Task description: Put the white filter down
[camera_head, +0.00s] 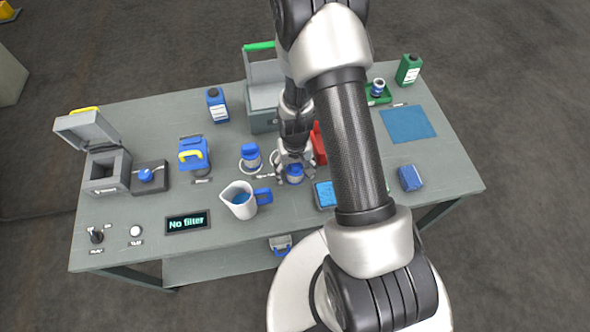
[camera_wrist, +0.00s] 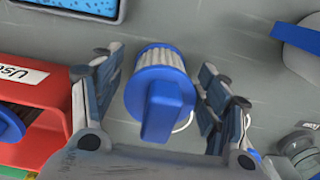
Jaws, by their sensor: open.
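The white filter (camera_wrist: 160,62), pleated with a blue cap and blue grip tab, stands between the fingers of my gripper (camera_wrist: 160,75) in the wrist view. The fingers are spread, with a gap showing on both sides of the filter. It appears to rest on the grey bench top, though its base is partly hidden by its cap. In the head view its blue cap (camera_head: 295,171) shows under my gripper (camera_head: 293,165), partly covered by the fingers.
A red bin with a "Use…" label (camera_wrist: 25,75) stands close left of my gripper in the wrist view. In the head view, a white jug (camera_head: 238,201) and a blue-topped part (camera_head: 250,155) stand to the left. A display (camera_head: 187,222) reads "No filter".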

